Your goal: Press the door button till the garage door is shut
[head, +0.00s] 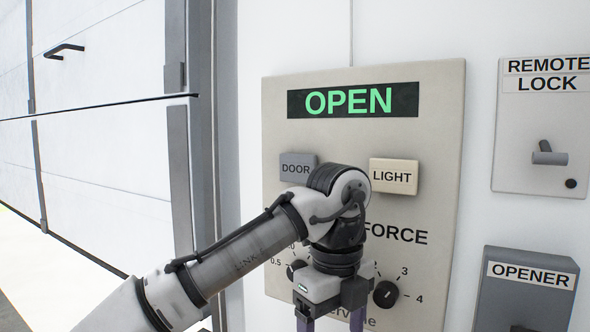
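The grey DOOR button (298,166) is on the beige control panel (430,90). My arm's wrist covers its lower right side. The panel's display (353,101) reads OPEN in green letters. The white garage door (100,150) is at the left; bright light shows below its lower edge, so a gap is there. My gripper (331,323) is at the bottom of the view, in front of the lower panel and below the DOOR button. It points down, with its two purple fingers apart and nothing seen between them. The fingertips are cut off by the frame.
A LIGHT button (394,176) is right of the DOOR button. A FORCE dial (386,294) and a second dial, partly hidden by my wrist, are below. A REMOTE LOCK switch plate (545,110) and an OPENER box (530,290) are at the right.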

